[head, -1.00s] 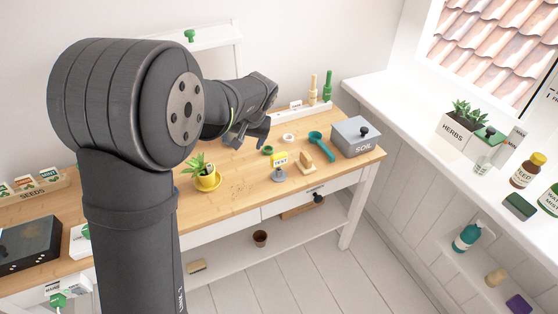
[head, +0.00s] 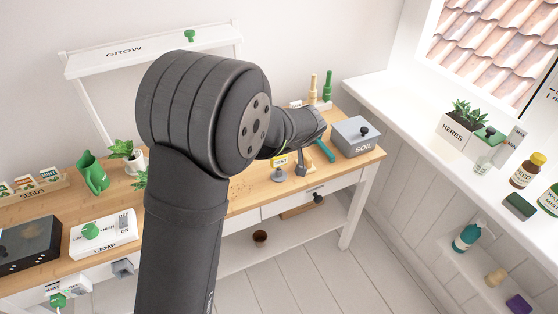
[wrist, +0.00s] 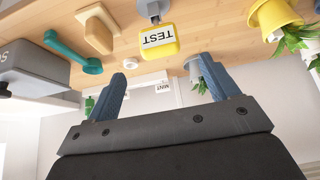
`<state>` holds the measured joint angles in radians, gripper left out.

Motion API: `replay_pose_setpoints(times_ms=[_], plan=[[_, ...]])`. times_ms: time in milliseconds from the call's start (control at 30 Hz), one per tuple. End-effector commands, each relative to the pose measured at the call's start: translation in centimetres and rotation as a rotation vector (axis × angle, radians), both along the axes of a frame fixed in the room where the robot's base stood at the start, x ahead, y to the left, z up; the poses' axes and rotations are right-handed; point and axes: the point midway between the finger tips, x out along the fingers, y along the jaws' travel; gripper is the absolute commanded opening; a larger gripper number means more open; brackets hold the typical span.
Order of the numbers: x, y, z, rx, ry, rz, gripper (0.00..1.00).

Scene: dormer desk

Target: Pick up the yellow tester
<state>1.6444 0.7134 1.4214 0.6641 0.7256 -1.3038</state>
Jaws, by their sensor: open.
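The yellow tester (head: 280,161) is a small yellow block with a TEST label on a grey round foot, standing on the wooden desk. It also shows in the wrist view (wrist: 159,41), upside down, beyond my fingertips and between their lines. My gripper (wrist: 161,72) is open, with its two blue-grey fingers apart and nothing between them. In the head view my wrist is just above and right of the tester, and a finger shows near the wooden block.
A teal scoop (wrist: 72,52) and a wooden block (wrist: 98,30) are beside the tester, with the grey SOIL box (head: 356,137) to the right. A yellow pot with a plant (wrist: 272,17) is on the tester's other side. Bare desk lies in front.

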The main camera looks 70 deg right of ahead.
Motion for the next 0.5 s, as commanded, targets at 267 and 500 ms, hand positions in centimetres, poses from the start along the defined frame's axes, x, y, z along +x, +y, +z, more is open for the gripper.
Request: replay_pose_setpoints(times_ms=[267,500], plan=[[1.7,-1.7,-3.8,0.002,0.000,0.000,0.80],[2.3,-2.3,-5.2,0.002,0.000,0.000,0.80]])
